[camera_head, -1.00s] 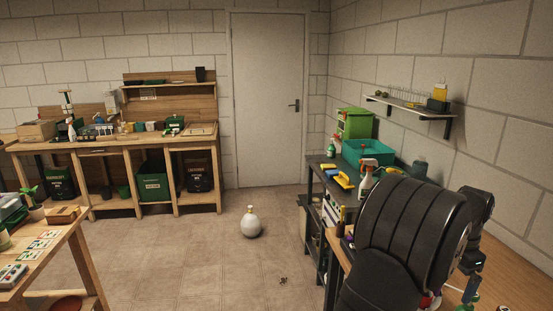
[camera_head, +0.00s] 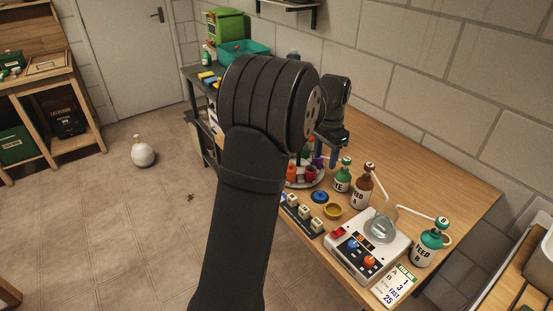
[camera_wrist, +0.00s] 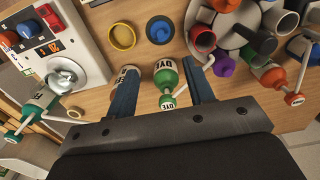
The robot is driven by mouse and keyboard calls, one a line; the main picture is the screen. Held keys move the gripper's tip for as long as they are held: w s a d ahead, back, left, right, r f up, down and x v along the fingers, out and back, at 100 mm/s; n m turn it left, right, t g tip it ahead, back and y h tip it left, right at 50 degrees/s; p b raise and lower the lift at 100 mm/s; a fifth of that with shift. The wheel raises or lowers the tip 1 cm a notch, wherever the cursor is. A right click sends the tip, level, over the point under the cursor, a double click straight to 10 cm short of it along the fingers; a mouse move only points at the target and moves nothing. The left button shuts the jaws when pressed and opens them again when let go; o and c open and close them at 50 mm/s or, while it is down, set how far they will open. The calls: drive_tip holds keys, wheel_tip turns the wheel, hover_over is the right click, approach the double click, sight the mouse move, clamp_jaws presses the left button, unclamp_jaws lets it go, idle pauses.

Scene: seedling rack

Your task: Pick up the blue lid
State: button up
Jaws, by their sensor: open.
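The blue lid (camera_head: 320,196) lies on the wooden table in front of the bottles, just left of a yellow dish. In the wrist view the blue lid (camera_wrist: 160,30) is round with a darker middle, beyond the fingertips. My gripper (camera_head: 333,157) hangs over the table, behind and above the lid and apart from it. In the wrist view my gripper (camera_wrist: 160,68) has its two blue fingers spread, with no lid between them. A green dye bottle (camera_wrist: 166,75) shows in the gap between the fingers; I cannot tell its height relative to them.
The yellow dish (camera_head: 333,211) stands close beside the lid. A brown bottle (camera_head: 362,190) and the feed B bottle (camera_head: 430,245) stand right of it. A white device (camera_head: 368,246) is at the front. A round carousel (camera_wrist: 228,35) with coloured cups stands near the lid.

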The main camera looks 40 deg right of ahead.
drive_tip(key=s+a+r+n+t+h, duration=0.1)
drive_tip(key=s+a+r+n+h, duration=0.1)
drive_tip(key=a+n+h, duration=0.3)
hover_over(319, 193)
drive_tip(key=a, duration=0.2)
drive_tip(key=shift+n+y, duration=0.3)
drive_tip(key=f, duration=1.1)
drive_tip(key=shift+s+f, duration=0.2)
drive_tip(key=shift+f, duration=0.1)
drive_tip(key=shift+x, duration=2.7)
drive_tip(key=shift+s+a, duration=0.15)
drive_tip(key=c, duration=0.7)
drive_tip(key=shift+c, duration=0.2)
